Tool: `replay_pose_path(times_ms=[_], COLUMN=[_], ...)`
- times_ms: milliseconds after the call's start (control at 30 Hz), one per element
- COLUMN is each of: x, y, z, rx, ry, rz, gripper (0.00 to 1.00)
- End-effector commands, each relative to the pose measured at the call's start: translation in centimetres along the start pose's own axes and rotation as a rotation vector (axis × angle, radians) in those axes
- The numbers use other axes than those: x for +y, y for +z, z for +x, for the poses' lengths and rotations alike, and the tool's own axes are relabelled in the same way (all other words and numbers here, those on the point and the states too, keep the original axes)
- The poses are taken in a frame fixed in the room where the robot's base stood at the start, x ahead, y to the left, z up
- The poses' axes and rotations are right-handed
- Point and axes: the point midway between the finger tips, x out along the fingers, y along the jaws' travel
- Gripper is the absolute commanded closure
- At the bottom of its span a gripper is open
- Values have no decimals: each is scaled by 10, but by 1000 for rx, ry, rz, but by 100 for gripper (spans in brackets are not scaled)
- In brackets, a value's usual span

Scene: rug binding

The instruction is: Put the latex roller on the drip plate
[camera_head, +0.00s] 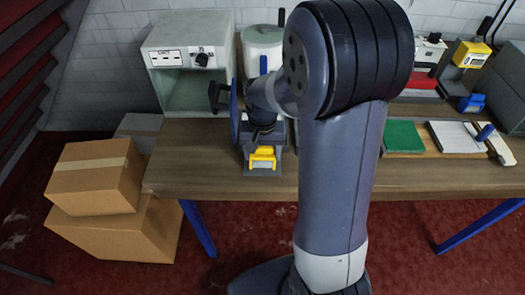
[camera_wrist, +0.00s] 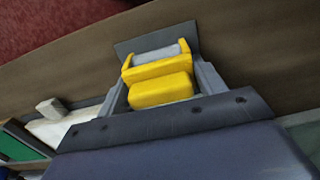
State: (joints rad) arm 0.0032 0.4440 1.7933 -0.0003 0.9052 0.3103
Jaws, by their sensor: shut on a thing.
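The latex roller (camera_wrist: 160,75) is a yellow piece with a pale grey cylinder at its far end. It also shows in the head view (camera_head: 262,157), near the table's front edge. My gripper (camera_wrist: 165,85) is shut on it, one grey finger on each side; in the head view the gripper (camera_head: 262,150) points down at the table. A dark grey flat plate, which looks like the drip plate (camera_wrist: 128,48), lies under the roller, its corners showing past it. I cannot tell whether the roller touches the plate. My arm hides part of the table in the head view.
On the wooden table (camera_head: 210,178) a grey box with an open front (camera_head: 185,95) and a white pot (camera_head: 262,45) stand behind. A green pad (camera_head: 402,137) and a white plate (camera_head: 452,138) lie right of my arm. Cardboard boxes (camera_head: 95,180) stand at left.

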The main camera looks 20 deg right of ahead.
Motion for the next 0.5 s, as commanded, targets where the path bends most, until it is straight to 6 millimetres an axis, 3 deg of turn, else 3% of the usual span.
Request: replay_pose_path(times_ms=[67, 100, 333, 500], x=[0, 0, 0, 0], y=[0, 0, 0, 0], z=[4, 3, 2, 2], rx=[1, 0, 0, 0], ry=[0, 0, 0, 0], rz=[0, 0, 0, 0], gripper=[63, 32, 13, 13])
